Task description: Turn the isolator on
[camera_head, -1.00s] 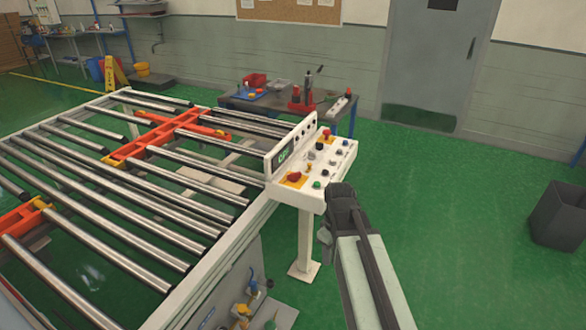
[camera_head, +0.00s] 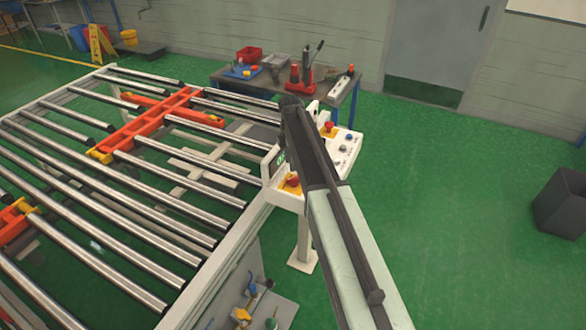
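A white control panel (camera_head: 341,165) stands on a post at the right end of the roller conveyor. A red knob on a yellow plate (camera_head: 292,181) sits at its near left corner, and a second red knob on yellow (camera_head: 328,128) sits at its far edge. The frames do not show which one is the isolator, nor its setting. My gripper (camera_head: 291,103) is above the panel, past its middle, and hides part of the panel face and its upright display. The fingers are dark and too small to show whether they are open.
The roller conveyor (camera_head: 140,170) with orange crossbars fills the left. A bench (camera_head: 232,82) with tools stands behind the panel. Valves and pipes (camera_head: 243,314) are below the conveyor's near end. The green floor to the right is clear up to a dark bin (camera_head: 562,203).

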